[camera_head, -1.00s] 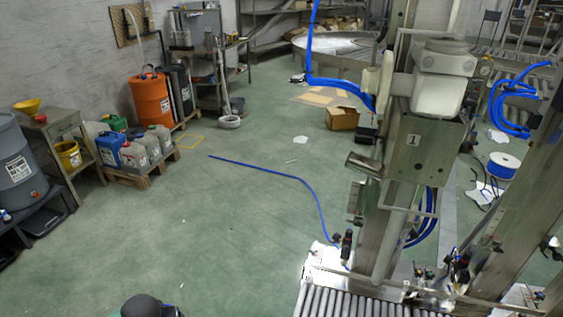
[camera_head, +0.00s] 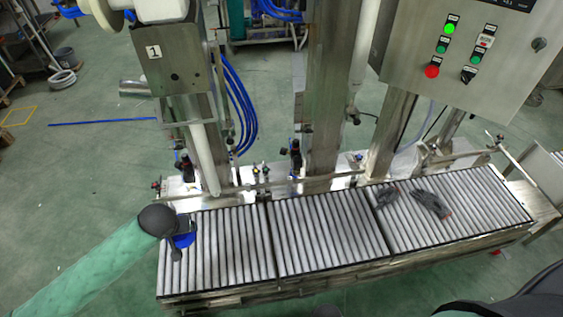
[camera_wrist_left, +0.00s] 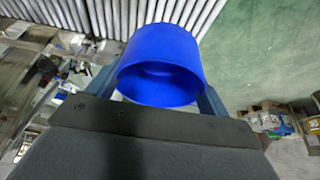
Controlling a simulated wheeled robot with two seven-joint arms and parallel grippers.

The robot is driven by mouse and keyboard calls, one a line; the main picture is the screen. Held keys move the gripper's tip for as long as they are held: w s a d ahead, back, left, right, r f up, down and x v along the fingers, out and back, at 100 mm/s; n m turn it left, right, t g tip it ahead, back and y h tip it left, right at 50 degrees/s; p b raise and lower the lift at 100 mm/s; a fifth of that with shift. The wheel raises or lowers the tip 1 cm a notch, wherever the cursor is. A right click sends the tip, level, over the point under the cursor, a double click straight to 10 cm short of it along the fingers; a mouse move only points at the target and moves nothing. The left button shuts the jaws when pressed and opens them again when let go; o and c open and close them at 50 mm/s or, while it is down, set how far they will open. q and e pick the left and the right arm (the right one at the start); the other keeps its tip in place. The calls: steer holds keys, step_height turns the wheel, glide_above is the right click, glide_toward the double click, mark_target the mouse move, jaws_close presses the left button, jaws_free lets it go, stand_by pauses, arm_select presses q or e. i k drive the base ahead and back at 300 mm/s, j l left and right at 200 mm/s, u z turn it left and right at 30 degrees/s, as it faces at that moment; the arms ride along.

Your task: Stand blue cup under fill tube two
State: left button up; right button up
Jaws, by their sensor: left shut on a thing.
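The blue cup (camera_head: 183,240) is in my left gripper (camera_head: 180,232), above the left end of the roller conveyor (camera_head: 330,232). In the left wrist view the blue cup (camera_wrist_left: 160,68) sits between the two fingers of my left gripper (camera_wrist_left: 158,95), which is shut on it. A filling station marked 1 (camera_head: 178,68) stands behind and above the cup. A second steel column (camera_head: 327,100) stands to its right; its number and any fill tube on it are out of view. My right gripper is not in view.
Two dark bundles (camera_head: 430,203) lie on the right part of the conveyor; its middle is clear. A guide rail and fittings (camera_head: 262,178) run along its back edge. A control box (camera_head: 470,45) with lit buttons hangs at the upper right.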

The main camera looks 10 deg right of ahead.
mark_target(330, 204)
steer(key=l, duration=2.4)
